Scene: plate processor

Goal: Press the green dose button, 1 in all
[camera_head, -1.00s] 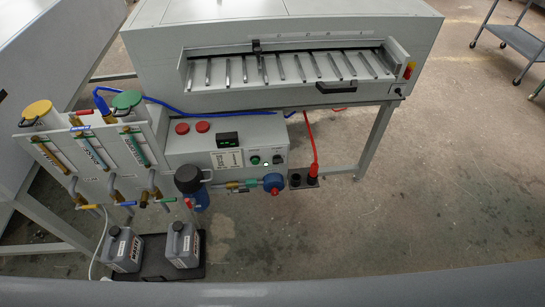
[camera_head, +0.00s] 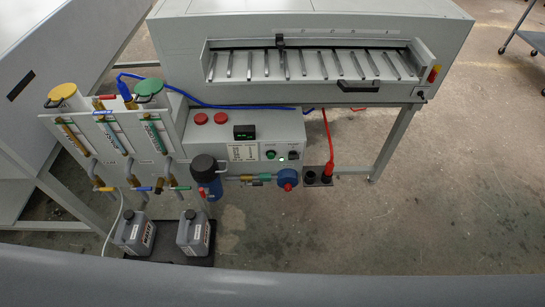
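The green dose button (camera_head: 271,155) is a small round green button on the front of the grey control box (camera_head: 215,140), below the plate processor (camera_head: 330,30). It sits right of a white label and left of a dark knob (camera_head: 293,155). Nothing touches or covers the button. Neither of my grippers shows in the head view.
Two red buttons (camera_head: 210,118) and a small dark display (camera_head: 244,132) are on the box. Grey jugs (camera_head: 193,233) stand on a black tray at lower left.

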